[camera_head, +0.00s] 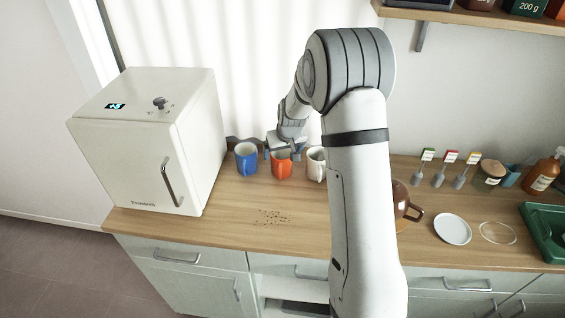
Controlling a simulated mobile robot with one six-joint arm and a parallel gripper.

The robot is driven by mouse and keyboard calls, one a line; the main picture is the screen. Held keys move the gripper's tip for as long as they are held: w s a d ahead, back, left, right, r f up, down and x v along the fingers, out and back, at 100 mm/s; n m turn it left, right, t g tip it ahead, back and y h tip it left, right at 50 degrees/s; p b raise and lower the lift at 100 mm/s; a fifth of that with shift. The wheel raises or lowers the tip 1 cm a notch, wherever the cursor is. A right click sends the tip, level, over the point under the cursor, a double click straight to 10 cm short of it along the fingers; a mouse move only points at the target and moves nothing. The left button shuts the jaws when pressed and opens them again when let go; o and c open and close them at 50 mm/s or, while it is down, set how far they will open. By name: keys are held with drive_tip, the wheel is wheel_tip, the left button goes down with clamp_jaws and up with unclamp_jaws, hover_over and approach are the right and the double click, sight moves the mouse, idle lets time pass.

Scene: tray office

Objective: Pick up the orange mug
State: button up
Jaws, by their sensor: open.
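The orange mug (281,167) stands upright on the wooden counter, between a blue mug (246,158) on its left and a white mug (317,163) on its right. My gripper (283,151) is open at the top of the orange mug, with its fingers close to the rim. I cannot tell whether the fingers touch the mug. The upper rim of the orange mug is partly hidden by my gripper. The white mug is partly hidden by my arm.
A white mini fridge (140,150) stands at the left end. Dark crumbs (271,217) lie on the counter in front of the mugs. A brown teapot (403,203), a white saucer (452,229) and a green sink tray (545,228) are to the right.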

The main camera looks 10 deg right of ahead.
sight(281, 157)
drive_tip(key=shift+p+x, duration=1.05)
drive_tip(key=shift+x, duration=1.9)
drive_tip(key=shift+w+d, duration=0.1)
drive_tip(key=shift+w, duration=0.05)
drive_tip(key=shift+r, duration=0.1)
drive_tip(key=c, duration=1.3)
